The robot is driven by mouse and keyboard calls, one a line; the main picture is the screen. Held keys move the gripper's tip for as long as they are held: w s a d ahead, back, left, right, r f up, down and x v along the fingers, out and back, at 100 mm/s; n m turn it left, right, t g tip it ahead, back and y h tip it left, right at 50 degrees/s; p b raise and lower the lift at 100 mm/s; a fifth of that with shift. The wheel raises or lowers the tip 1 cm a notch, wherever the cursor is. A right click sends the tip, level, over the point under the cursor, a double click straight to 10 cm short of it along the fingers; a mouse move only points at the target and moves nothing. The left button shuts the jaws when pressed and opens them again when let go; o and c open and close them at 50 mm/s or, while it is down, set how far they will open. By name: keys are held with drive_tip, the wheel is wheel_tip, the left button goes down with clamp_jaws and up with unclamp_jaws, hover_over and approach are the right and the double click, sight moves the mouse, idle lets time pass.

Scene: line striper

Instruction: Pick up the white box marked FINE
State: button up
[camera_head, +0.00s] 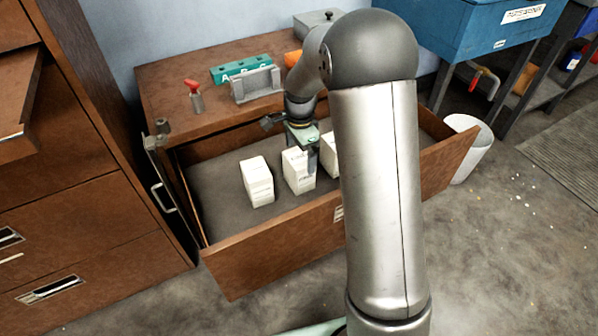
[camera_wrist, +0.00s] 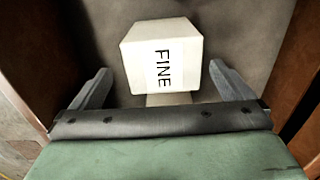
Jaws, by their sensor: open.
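The white box marked FINE (camera_wrist: 186,62) shows in the wrist view, its black lettering reading sideways on a pale label. It lies between and slightly beyond the two fingers of my gripper (camera_wrist: 160,78), which are spread apart, with a gap showing on each side. In the head view, my gripper (camera_head: 304,155) is down in the open drawer at the middle white box (camera_head: 298,180), partly covering it. That middle box seems to be the FINE one, but its lettering is too small to read there.
Another white box (camera_head: 257,182) stands to the left in the drawer (camera_head: 270,243), and a third (camera_head: 329,157) is partly hidden behind my arm. The drawer's walls surround them. A teal block (camera_head: 240,70), a grey holder (camera_head: 257,86) and a red-handled item (camera_head: 194,95) sit on the cabinet top.

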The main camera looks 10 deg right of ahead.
sight(299, 157)
wheel_tip(299, 157, down, 5)
drive_tip(key=shift+w+f+b, duration=0.1)
drive_tip(key=shift+w+b, duration=0.05)
drive_tip(key=shift+b, duration=0.55)
drive_tip(key=shift+a, duration=0.1)
drive_tip(key=c, duration=1.1)
